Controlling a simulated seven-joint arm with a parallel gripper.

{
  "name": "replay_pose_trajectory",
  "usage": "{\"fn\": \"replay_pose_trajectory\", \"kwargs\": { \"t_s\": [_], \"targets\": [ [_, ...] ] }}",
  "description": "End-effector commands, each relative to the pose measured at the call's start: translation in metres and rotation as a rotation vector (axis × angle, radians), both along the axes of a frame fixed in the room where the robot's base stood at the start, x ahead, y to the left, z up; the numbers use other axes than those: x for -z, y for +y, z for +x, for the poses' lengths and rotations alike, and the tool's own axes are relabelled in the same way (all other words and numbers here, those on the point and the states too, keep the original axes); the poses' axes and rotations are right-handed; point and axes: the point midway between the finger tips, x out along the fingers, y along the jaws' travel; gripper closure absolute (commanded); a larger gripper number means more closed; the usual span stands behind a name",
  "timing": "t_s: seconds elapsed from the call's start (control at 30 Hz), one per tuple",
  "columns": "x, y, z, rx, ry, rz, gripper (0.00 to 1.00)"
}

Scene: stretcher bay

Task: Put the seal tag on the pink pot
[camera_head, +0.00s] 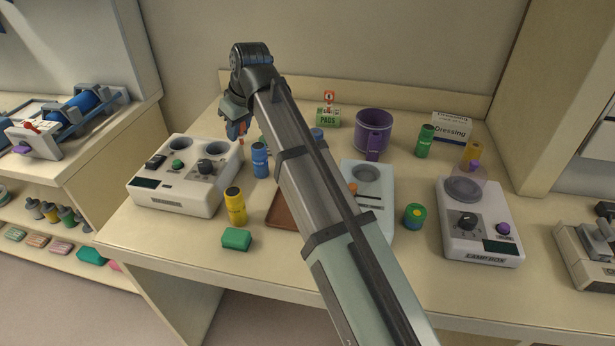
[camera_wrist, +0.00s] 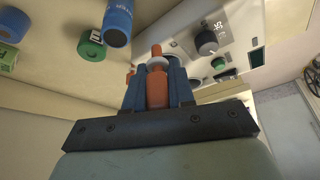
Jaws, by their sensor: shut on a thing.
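My gripper (camera_head: 236,125) is at the back left of the bench, above and behind the white two-well device. In the wrist view, its blue fingers (camera_wrist: 157,78) are shut on an orange-red piece (camera_wrist: 157,92) with a pale collar and a narrow tip. I cannot tell whether this piece is the seal tag.
The white two-well device (camera_head: 160,199) is at left; the lamp box (camera_head: 475,240) is at right. Blue (camera_head: 260,160), yellow (camera_head: 235,207) and green (camera_head: 425,141) canisters stand around. A green pads box (camera_head: 327,118) and dressing box (camera_head: 452,128) are at the back. Bare bench shows at front right.

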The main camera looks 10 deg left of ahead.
Motion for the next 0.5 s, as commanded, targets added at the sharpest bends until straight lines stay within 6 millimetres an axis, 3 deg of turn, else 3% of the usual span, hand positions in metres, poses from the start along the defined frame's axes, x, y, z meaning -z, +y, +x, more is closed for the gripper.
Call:
{"fn": "replay_pose_trajectory", "kwargs": {
  "t_s": [0.1, 0.3, 0.43, 0.5],
  "targets": [
    [-0.007, -0.04, 0.018, 0.06, -0.001, 0.002, 1.0],
    [-0.015, -0.095, 0.034, 0.159, -0.001, 0.001, 1.0],
    [-0.019, -0.133, 0.035, 0.257, -0.001, 0.0, 1.0],
    [-0.018, -0.148, 0.025, 0.333, -0.002, 0.001, 1.0]
  ]
}}
